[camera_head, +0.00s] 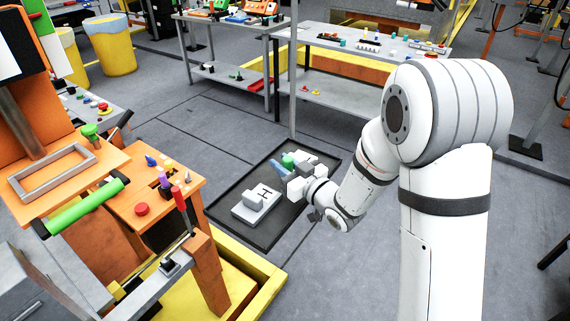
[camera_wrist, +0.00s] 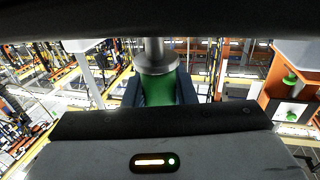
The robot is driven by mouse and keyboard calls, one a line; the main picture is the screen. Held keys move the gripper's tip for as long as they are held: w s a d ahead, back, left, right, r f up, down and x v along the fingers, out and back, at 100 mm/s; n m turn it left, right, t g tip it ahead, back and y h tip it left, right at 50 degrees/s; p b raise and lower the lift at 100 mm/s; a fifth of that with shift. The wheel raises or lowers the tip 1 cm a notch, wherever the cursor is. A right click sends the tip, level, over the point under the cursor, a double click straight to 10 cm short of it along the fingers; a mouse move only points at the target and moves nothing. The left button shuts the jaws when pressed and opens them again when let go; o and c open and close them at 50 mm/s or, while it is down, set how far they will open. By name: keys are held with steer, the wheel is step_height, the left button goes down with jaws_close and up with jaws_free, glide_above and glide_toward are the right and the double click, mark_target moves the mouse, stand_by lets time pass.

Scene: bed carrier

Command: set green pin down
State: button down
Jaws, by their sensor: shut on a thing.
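The green pin (camera_head: 288,160) is held in my gripper (camera_head: 284,168), out in front of the arm in the head view. In the wrist view the green pin (camera_wrist: 158,88) shows its green body and a grey metal flange and shaft. The two dark blue fingers of my gripper (camera_wrist: 159,94) close on it from both sides. The head view shows the pin above or in front of a dark rimmed platform; I cannot tell its exact height. The pin's far end is hidden.
An orange workbench (camera_head: 187,200) at left carries a red button (camera_head: 141,209), a green knob (camera_head: 90,131) and small parts. A green roller (camera_head: 85,206) sticks out nearby. A pale block (camera_head: 250,210) lies on the dark platform (camera_head: 262,240). Grey tables (camera_head: 330,92) stand behind, with open floor between.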

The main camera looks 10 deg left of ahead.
steer(key=shift+f, duration=0.2)
steer(key=c, duration=1.2)
jaws_free()
steer(key=shift+r, duration=0.1)
steer(key=shift+r, duration=0.1)
steer(key=shift+d, duration=0.1)
steer(key=b+v, duration=0.1)
steer(key=v, duration=0.2)
steer(key=b+v, duration=0.2)
steer(key=v, duration=0.1)
steer(key=b+v, duration=0.2)
steer(key=v, duration=0.1)
steer(key=shift+s+d+f, duration=0.1)
steer(key=shift+d+f, duration=0.05)
steer(key=shift+f, duration=0.1)
steer(key=shift+d+b, duration=0.1)
steer(key=shift+b, duration=0.75)
